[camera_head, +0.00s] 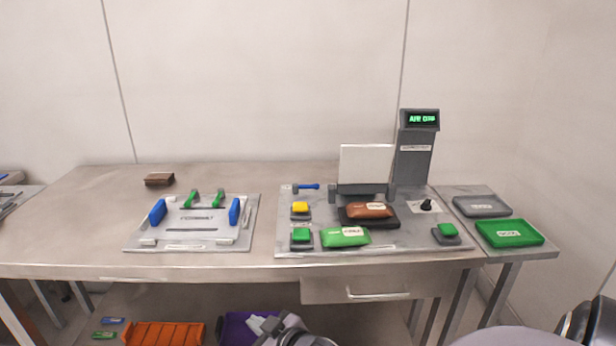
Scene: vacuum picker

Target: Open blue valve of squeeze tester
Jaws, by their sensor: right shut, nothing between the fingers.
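The squeeze tester (415,232) is a grey plate on the right part of the bench, with a tall display (422,119) that reads what looks like "AIR OFF" in green. The blue valve (308,187) is a small lever at the plate's back left; its blue handle lies sideways, pointing right from a grey pivot. My right gripper (279,324) is shut and empty at the bottom edge, low in front of the bench and well apart from the valve. Its lower part is cut off by the frame. My left gripper is not in view.
A fixture plate (190,243) with blue handles stands left. Green and grey trays sit right. A drawer (330,290) is below.

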